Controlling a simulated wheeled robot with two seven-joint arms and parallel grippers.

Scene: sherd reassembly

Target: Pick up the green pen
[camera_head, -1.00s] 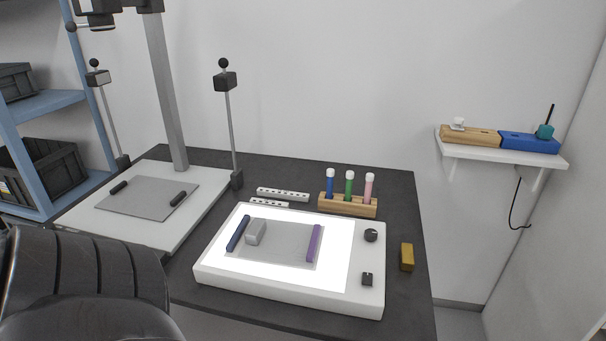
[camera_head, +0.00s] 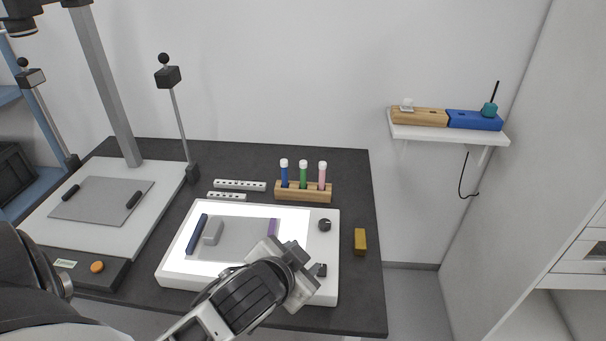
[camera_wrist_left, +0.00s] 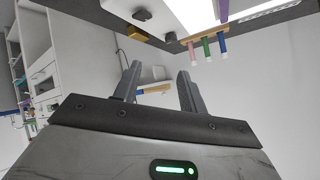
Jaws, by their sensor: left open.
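The green pen (camera_head: 303,174) stands upright in a wooden holder (camera_head: 288,196), white end up, between a blue pen (camera_head: 284,173) and a pink pen (camera_head: 322,175). In the left wrist view the green pen (camera_wrist_left: 206,47) appears upside down at the upper right, apart from the fingers. My left gripper (camera_head: 297,262) is over the right part of the light box, nearer to me than the holder. Its fingers (camera_wrist_left: 159,88) are apart with nothing between them. My right gripper is not in view.
The white light box (camera_head: 180,270) bears a grey mat with dark blue and purple bars and a grey block. A brass block (camera_head: 360,241) lies to its right. White perforated strips (camera_head: 240,185) lie left of the holder. A copy stand (camera_head: 110,90) stands left; a wall shelf (camera_head: 450,133) hangs right.

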